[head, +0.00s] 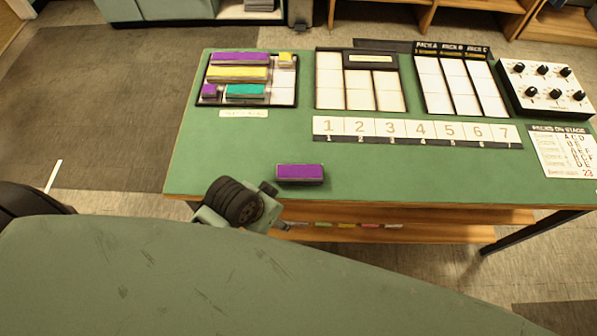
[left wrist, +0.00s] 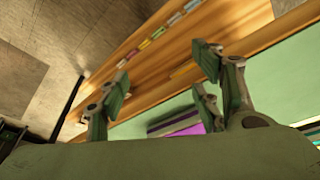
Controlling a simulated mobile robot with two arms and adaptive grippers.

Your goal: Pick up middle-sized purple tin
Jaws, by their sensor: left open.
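The middle-sized purple tin (head: 300,172) lies near the front edge of the green table, its purple top up. My left gripper (head: 275,207) is just left of and in front of it, at the table's front edge, open and apart from the tin. In the left wrist view my open fingers (left wrist: 160,88) stand wide apart with nothing between them touching. The purple tin (left wrist: 182,126) shows beyond them, partly hidden by a finger and my arm. A longer purple tin (head: 240,58) and a small purple tin (head: 209,91) sit in the black tray. My right gripper is not in view.
The black tray (head: 200,99) at back left also holds yellow and teal tins. A numbered strip (head: 420,129) crosses the table behind the tin. White-slotted trays (head: 360,88) and a knob panel (head: 545,88) stand at the back.

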